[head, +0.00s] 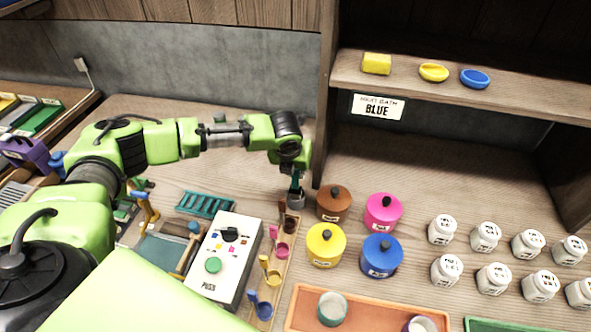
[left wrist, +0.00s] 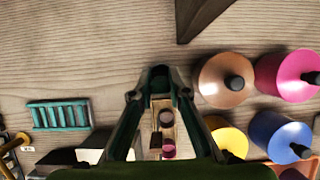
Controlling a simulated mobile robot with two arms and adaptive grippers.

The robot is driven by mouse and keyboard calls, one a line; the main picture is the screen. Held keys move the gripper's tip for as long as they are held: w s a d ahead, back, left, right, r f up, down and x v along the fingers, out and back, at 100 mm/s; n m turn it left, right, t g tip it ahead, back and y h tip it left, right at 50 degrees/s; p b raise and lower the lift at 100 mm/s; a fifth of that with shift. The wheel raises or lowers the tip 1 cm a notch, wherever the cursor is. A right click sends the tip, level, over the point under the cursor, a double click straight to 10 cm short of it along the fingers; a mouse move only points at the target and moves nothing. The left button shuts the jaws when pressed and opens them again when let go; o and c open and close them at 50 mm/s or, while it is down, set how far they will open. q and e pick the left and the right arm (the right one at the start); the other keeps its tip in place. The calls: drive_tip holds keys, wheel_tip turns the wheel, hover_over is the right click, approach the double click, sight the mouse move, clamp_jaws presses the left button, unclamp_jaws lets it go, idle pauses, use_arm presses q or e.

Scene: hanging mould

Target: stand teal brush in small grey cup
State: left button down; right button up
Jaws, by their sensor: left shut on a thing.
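My left gripper (head: 295,180) points down at the back end of a narrow wooden tray and is shut on the teal brush (head: 296,186). The brush is mostly hidden by the fingers; a short teal part shows below them, roughly upright. The small grey cup (head: 295,201) stands directly under it. The brush's lower end meets the cup's mouth in the picture; I cannot tell how deep it is inside. In the left wrist view the green fingers (left wrist: 158,75) come close together, and brush and cup are not clearly seen there. My right gripper is not in view.
A brown lidded pot (head: 334,204) stands close to the right, among other coloured pots. A white button box (head: 226,258) and teal rack (head: 205,204) lie left.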

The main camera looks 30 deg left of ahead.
use_arm(q)
drive_tip(key=c, duration=1.8)
unclamp_jaws()
drive_tip(key=shift+c, duration=0.2)
drive_tip(key=v, duration=1.2)
drive_tip(key=shift+s+f, duration=0.1)
